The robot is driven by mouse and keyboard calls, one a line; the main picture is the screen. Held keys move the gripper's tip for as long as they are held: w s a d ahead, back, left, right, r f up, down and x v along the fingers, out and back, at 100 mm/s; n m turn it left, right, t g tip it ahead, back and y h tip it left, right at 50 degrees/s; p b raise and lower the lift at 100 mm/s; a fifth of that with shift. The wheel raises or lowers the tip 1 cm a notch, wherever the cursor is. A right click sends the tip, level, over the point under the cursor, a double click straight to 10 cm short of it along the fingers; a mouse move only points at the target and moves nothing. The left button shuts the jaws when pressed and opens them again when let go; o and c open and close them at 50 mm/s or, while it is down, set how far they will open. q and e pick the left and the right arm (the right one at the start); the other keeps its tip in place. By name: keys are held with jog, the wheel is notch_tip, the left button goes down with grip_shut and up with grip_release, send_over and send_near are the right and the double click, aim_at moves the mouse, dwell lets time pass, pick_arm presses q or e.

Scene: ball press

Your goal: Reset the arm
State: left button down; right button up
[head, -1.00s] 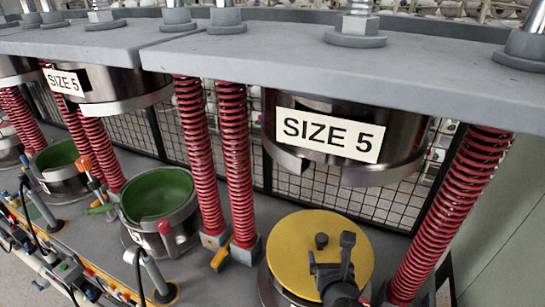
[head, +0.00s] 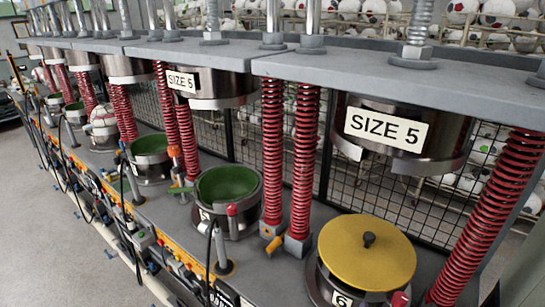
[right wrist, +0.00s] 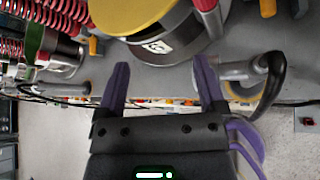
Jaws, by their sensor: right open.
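My right gripper (right wrist: 161,88) shows in the right wrist view with its two purple fingers spread apart and nothing between them. It is in front of the press bench, short of the mould with the yellow lid (right wrist: 125,12). In the head view the yellow lid (head: 367,252) lies flat on the nearest mould, with a dark knob on top, below a raised press head labelled SIZE 5 (head: 388,128). No gripper shows in the head view. My left gripper is in no view.
Red springs (head: 487,215) stand beside the press heads. Open green-lined moulds (head: 229,186) line the bench to the left. A ball (head: 103,122) sits in a mould farther along. A wire mesh fence and racks of balls stand behind. Grey floor (head: 60,230) is clear at left.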

jog(key=s+a+m+g+y, duration=0.2)
jog(key=s+a+m+g, duration=0.15)
jog(key=s+m, duration=0.75)
jog(key=s+a+m+g+y, duration=0.25)
jog(key=s+m+g, duration=0.35)
jog(key=m, duration=0.8)
notch_tip(320, 180, down, 29)
jog(key=s+b, duration=0.3)
jog(key=b, duration=1.1)
pick_arm(q)
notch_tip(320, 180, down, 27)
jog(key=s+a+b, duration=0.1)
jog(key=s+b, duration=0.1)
jog(key=b, duration=1)
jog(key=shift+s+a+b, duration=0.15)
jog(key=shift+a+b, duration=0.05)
jog(key=shift+b, duration=0.15)
pick_arm(e)
jog(key=s+d+f, duration=0.1)
jog(key=s+f, duration=0.3)
jog(key=f, duration=0.4)
jog(key=s+d+f+g, duration=0.1)
jog(key=s+f, duration=0.4)
jog(key=f, duration=0.4)
jog(key=s+d+f, duration=0.1)
jog(key=s+f, duration=0.4)
jog(key=f, duration=0.3)
jog(key=shift+s+f+n+h, duration=0.2)
jog(key=shift+f+n+h, duration=0.1)
jog(key=shift+f+h, duration=0.15)
